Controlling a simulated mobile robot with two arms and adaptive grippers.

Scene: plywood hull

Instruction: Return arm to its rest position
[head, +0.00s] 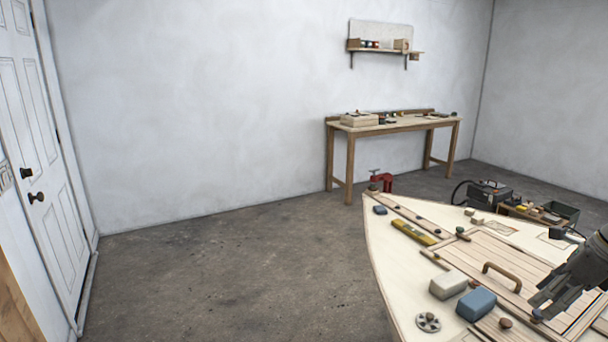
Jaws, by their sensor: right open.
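My right gripper (548,302) shows at the right edge of the head view, dark grey, with its fingers pointing down and left. It is open, over the planked hatch area of the plywood hull (398,268). No object shows between its fingers. Its fingertips are close to the hull's top; whether they touch anything there I cannot tell. My left gripper is out of view.
Floor (240,280) left of the hull is clear. A workbench (395,125) stands by the wall.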

